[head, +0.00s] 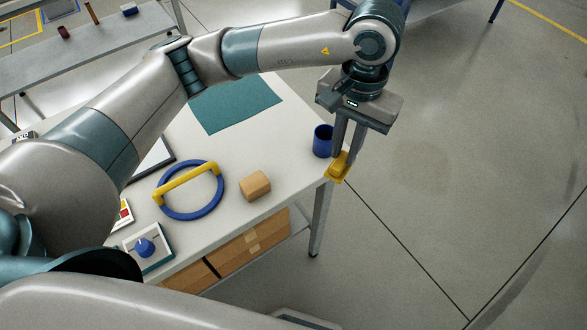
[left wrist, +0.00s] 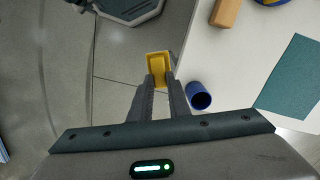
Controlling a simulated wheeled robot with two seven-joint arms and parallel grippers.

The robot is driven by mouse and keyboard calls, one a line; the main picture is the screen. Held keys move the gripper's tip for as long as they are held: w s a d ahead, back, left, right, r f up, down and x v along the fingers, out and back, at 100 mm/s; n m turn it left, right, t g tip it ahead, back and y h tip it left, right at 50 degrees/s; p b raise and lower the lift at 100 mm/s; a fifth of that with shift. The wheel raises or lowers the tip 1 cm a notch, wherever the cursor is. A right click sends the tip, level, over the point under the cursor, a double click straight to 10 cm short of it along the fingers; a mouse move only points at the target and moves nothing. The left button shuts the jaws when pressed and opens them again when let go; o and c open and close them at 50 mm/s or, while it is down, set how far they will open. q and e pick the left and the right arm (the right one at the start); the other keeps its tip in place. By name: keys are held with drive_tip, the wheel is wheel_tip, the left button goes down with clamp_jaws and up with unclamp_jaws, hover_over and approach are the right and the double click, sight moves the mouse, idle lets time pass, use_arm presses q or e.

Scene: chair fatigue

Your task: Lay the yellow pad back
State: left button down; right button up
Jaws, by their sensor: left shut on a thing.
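The yellow pad (head: 339,167) is between the fingertips of my left gripper (head: 342,153), which is shut on it. In the head view it shows at the right corner of the table (head: 295,130). In the left wrist view the yellow pad (left wrist: 158,65) is a small block with a raised rim, at the tips of my left gripper (left wrist: 160,78). There it shows over the floor, just beside the table edge. The fingers hide part of it. My right gripper is not in view.
A blue cup (head: 323,140) stands near the corner, close to my left fingers. A teal mat (head: 236,103), a wooden block (head: 255,186), a blue ring with a yellow bar (head: 189,190) and a blue knob box (head: 146,247) are on the table. The floor on the right is clear.

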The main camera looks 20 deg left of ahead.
use_arm(q)
drive_tip(key=shift+a, duration=0.1)
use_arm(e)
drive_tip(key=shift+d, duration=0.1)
